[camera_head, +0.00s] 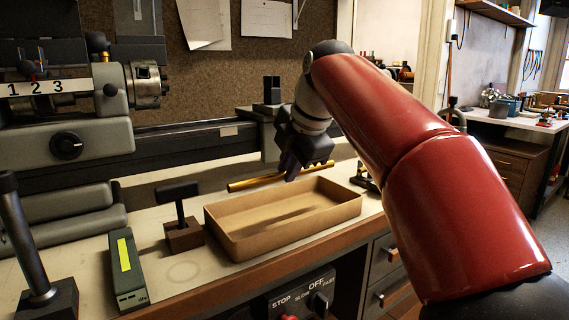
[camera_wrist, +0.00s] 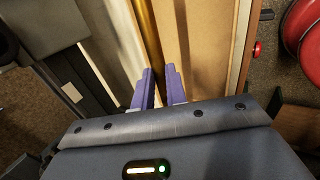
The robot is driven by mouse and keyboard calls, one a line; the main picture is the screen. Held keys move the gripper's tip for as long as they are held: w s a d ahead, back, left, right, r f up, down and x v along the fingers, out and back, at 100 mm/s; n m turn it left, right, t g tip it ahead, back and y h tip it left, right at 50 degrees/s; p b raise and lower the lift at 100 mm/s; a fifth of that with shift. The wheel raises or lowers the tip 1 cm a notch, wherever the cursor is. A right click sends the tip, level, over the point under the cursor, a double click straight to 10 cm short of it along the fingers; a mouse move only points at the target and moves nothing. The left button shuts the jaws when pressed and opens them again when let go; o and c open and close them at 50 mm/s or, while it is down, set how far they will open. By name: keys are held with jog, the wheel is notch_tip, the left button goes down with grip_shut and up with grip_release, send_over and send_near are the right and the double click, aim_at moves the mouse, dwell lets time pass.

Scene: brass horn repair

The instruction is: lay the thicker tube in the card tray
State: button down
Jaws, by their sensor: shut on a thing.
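My gripper (camera_head: 290,168) is shut on a gold brass tube (camera_head: 255,183). The tube is level and runs left to right along the far long side of the tan card tray (camera_head: 300,230). In the wrist view the tube (camera_wrist: 147,32) passes between the purple fingers (camera_wrist: 161,88), beside the tray (camera_wrist: 205,45), whose inside looks empty. I cannot tell the exact gap between tube and tray rim. No second tube is clearly seen for comparing thickness.
A dark T-shaped tool on a wooden block (camera_head: 183,233) stands just left of the tray. A grey-green box with a yellow display (camera_head: 126,265) lies further left. A lathe (camera_head: 75,110) stands behind at left. The bench's front edge runs close to the tray.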

dwell(0.3)
jog(key=b, duration=0.6)
send_near(284, 218)
jog(key=shift+w+x, duration=0.25)
jog(key=shift+x, duration=2.3)
jog(key=shift+a+f+b, duration=0.2)
jog(key=shift+f+b, duration=0.15)
jog(key=shift+b, duration=0.1)
jog(key=c, duration=1.3)
grip_release()
jog(key=shift+c, duration=0.2)
jog(key=shift+f, duration=0.25)
